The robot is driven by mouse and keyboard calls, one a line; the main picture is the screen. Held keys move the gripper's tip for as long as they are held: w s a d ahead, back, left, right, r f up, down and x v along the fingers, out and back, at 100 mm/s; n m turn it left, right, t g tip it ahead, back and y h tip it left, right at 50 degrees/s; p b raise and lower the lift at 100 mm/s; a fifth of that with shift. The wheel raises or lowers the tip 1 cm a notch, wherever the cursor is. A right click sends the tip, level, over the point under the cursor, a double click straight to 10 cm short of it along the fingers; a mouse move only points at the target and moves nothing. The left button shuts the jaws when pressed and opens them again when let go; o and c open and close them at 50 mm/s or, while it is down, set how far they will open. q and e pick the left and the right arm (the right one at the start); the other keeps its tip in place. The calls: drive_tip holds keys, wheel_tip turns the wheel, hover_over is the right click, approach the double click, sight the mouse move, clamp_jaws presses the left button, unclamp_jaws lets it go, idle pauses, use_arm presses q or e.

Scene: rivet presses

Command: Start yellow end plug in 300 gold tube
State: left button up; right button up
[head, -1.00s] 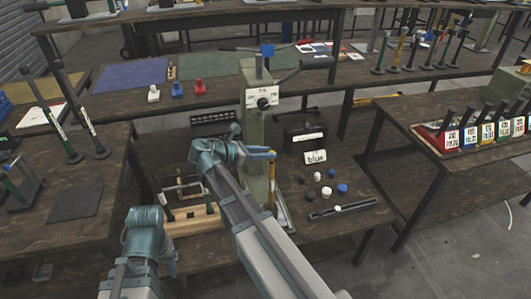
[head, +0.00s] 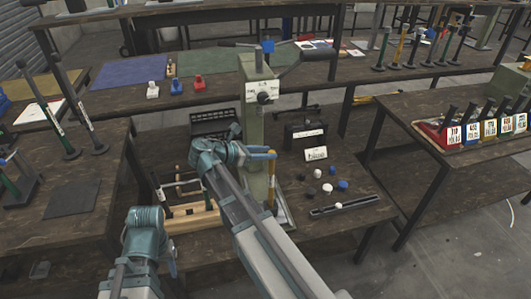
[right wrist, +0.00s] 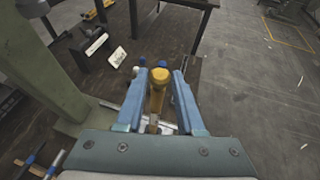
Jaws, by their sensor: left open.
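My right gripper (head: 272,154) is beside the green press column, above a gold tube (head: 270,187) that stands upright at the front of the press. In the right wrist view, the yellow end plug (right wrist: 159,76) is between the blue fingertips. The gold tube (right wrist: 155,103) runs down just below it, in line with the plug. The fingers appear closed on the plug; whether its lower end is inside the tube cannot be made out. My left gripper (head: 172,266) is low at the left, partly hidden by its own arm, open and holding nothing visible.
The green press (head: 257,110) with its lever stands right behind the right gripper. A wooden block fixture (head: 190,220) is at the left.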

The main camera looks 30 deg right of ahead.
drive_tip(key=o, duration=0.4)
drive_tip(key=p+v, duration=0.5)
drive_tip(key=v, duration=0.8)
drive_tip(key=shift+a, duration=0.35)
